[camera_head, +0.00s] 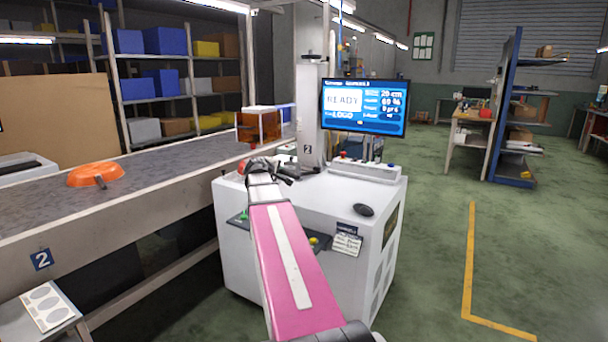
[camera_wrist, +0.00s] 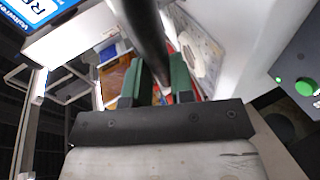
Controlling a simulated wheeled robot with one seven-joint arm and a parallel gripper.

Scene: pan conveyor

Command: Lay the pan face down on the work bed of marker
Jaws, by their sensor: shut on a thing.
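My gripper (camera_wrist: 162,75) has its two green fingers closed on a dark, rod-like pan handle (camera_wrist: 146,30) in the wrist view. The handle runs up out of that picture; the held pan's body cannot be made out. In the head view my gripper (camera_head: 270,174) is over the left part of the white marker machine (camera_head: 305,222), which bears a "2" on its column. A light plate with round marks, perhaps the work bed (camera_wrist: 206,50), shows beside the fingers in the wrist view. The arm hides much of the machine top in the head view.
An orange pan (camera_head: 97,173) lies on the conveyor (camera_head: 145,185) at left, bottom up. An orange-brown box-shaped part (camera_head: 258,125) is near the column (camera_head: 312,115). A screen (camera_head: 364,107) reads READY.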

